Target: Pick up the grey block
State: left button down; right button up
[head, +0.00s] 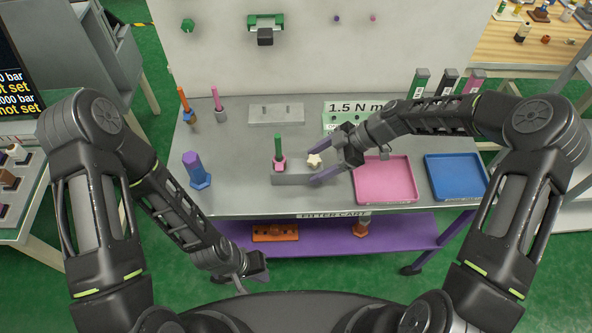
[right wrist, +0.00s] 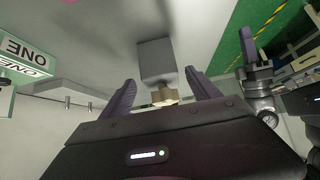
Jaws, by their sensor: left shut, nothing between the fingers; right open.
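The grey block (head: 290,179) lies near the front edge of the grey table, in front of a pink-based green post (head: 279,155). My right gripper (head: 322,163) is open just to the right of the block, its fingers pointing toward it. In the right wrist view the block (right wrist: 155,59) shows ahead of and between the two purple fingers (right wrist: 160,90), apart from them. A cream star-shaped knob (head: 314,160) is near the fingers; it also shows in the right wrist view (right wrist: 164,96). My left gripper (head: 243,275) is shut and empty, low in front of the table.
A pink tray (head: 385,192) and a blue tray (head: 456,178) stand at the right. A purple post on a blue base (head: 197,172) stands at the left. A grey plate with pegs (head: 276,114) and a 1.5 N m sign (head: 350,107) are behind.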

aim_at(304, 171)
jog(key=x, duration=0.5)
jog(key=shift+s+a, duration=0.1)
jog(key=shift+a, duration=0.05)
jog(key=shift+c, duration=0.2)
grip_shut()
dwell(0.8)
